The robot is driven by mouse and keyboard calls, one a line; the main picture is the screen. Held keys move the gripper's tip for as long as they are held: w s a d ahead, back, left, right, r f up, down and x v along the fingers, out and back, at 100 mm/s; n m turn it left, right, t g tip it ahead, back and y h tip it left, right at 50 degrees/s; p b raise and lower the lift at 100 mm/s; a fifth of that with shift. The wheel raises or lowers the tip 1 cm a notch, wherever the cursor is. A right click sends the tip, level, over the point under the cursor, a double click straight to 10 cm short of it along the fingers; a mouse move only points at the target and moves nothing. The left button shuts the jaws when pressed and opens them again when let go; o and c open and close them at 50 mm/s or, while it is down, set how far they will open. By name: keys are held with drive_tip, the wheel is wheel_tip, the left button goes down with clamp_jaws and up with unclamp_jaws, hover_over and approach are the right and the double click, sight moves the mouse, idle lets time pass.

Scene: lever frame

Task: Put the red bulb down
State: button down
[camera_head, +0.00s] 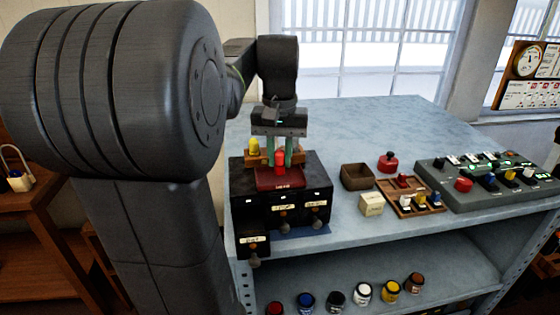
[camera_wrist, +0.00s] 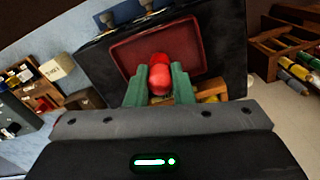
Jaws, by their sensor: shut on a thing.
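The red bulb (camera_head: 279,161) is between the green fingers of my gripper (camera_head: 280,155), which are shut on it. It also shows in the wrist view (camera_wrist: 161,74), with one finger on each side. It is upright in the head view, over or just behind the dark red tray (camera_head: 279,181) on top of the black drawer cabinet (camera_head: 308,184). The tray is empty where I see it in the wrist view (camera_wrist: 200,53). I cannot tell whether the bulb touches anything below. A wooden rack (camera_head: 255,159) with a yellow bulb (camera_head: 253,146) stands just left of my gripper.
Right of the cabinet on the bench are a brown box (camera_head: 357,176), a cream block (camera_head: 371,205), a wooden tray (camera_head: 396,208) with small parts and a grey control panel (camera_head: 470,190). Several jars stand on the shelf below. The bench's back is clear.

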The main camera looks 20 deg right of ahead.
drive_tip(key=shift+f, duration=0.7)
drive_tip(key=shift+f, duration=0.15)
drive_tip(key=c, duration=1.3)
unclamp_jaws()
drive_tip(key=shift+o, duration=0.2)
wheel_tip(320, 180, up, 12)
drive_tip(key=shift+r+p, duration=0.15)
drive_tip(key=shift+p, duration=0.55)
